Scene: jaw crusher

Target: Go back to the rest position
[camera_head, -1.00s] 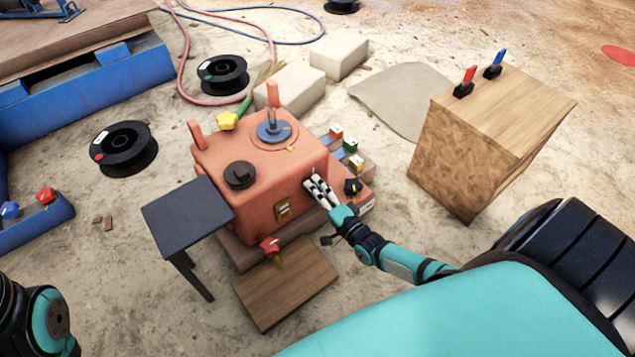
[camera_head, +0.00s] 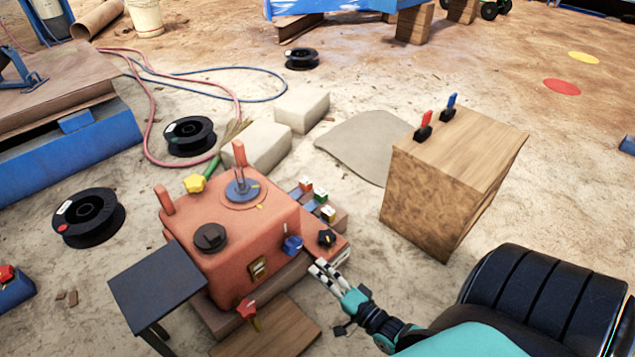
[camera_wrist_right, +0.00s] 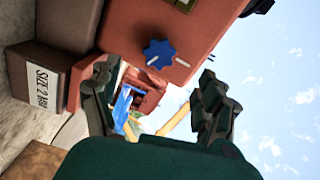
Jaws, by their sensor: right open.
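My right gripper (camera_head: 326,277) is open and empty, just off the front right corner of the orange jaw crusher box (camera_head: 240,237). In the right wrist view its two fingers (camera_wrist_right: 155,100) stand apart with nothing between them. A blue star knob (camera_head: 292,245) sits on the crusher's side. It also shows in the wrist view (camera_wrist_right: 159,53), just beyond the fingers and apart from them. A black knob (camera_head: 327,238) sits on the block beside the crusher. My left gripper is not in view.
A wooden box (camera_head: 440,205) with red and blue switches stands to the right. A dark side table (camera_head: 157,285) stands left of the crusher. Black spools (camera_head: 88,216), pale blocks (camera_head: 302,109) and hoses (camera_head: 150,120) lie behind. Bare ground lies between crusher and wooden box.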

